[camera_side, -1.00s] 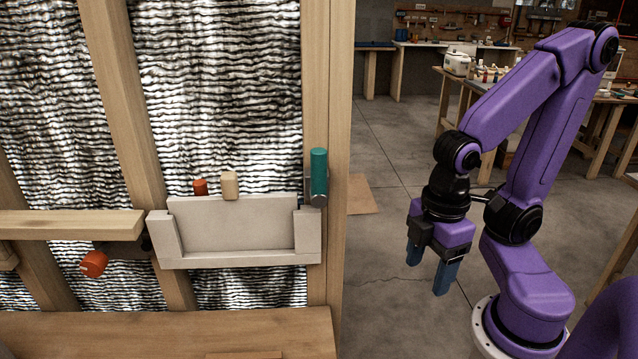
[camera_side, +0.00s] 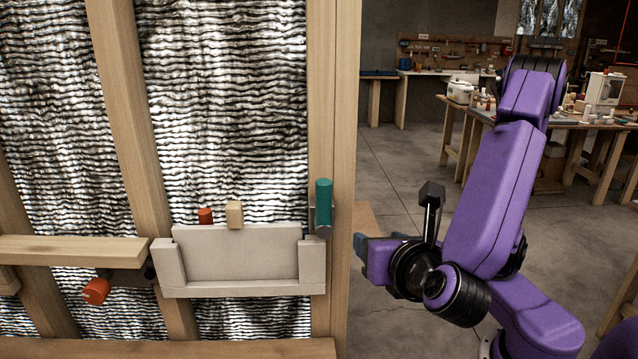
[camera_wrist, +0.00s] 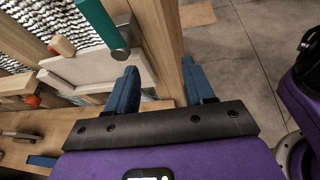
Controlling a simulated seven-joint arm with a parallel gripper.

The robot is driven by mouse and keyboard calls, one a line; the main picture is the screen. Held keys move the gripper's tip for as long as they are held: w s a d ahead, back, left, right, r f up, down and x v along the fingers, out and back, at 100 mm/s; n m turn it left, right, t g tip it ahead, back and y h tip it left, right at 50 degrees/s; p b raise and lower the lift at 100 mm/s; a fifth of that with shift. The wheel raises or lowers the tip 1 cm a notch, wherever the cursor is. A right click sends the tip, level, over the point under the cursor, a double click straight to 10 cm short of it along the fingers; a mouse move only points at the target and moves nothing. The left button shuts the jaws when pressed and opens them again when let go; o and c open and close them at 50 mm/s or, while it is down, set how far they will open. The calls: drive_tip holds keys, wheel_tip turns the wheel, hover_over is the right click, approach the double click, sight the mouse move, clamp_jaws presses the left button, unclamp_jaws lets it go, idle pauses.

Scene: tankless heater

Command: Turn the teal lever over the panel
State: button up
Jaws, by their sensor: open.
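The teal lever (camera_side: 324,203) stands upright at the right end of the panel, next to a wooden post. It also shows at the top of the wrist view (camera_wrist: 100,20), with a grey metal mount at its base. The grey-white panel (camera_side: 240,252) sits in a frame on the wall, below and left of the lever. My gripper (camera_side: 372,244) is to the right of the post and lower than the lever, with its fingers pointing left toward the wall. In the wrist view my blue fingers (camera_wrist: 160,88) are apart with nothing between them, and the lever is beyond and left of them.
The wooden post (camera_side: 333,120) stands close to my fingers. An orange knob (camera_side: 205,216) and a tan knob (camera_side: 235,214) rise above the panel. Another orange knob (camera_side: 96,290) is under a wooden shelf (camera_side: 70,251) at left. Open floor lies right of the post.

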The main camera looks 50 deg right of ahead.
sight(319, 183)
drive_tip(key=w+a+r+n+t, duration=0.1)
drive_tip(key=a+r+n+t, duration=0.2)
drive_tip(key=a+r+t, duration=0.1)
drive_tip(key=shift+a+r+t, duration=0.35)
drive_tip(key=shift+r+t, duration=0.1)
drive_tip(key=shift+t, duration=0.15)
drive_tip(key=shift+w, duration=0.1)
drive_tip(key=x, duration=1.4)
drive_tip(key=shift+w+d, duration=0.1)
drive_tip(key=shift+w, duration=0.2)
clamp_jaws()
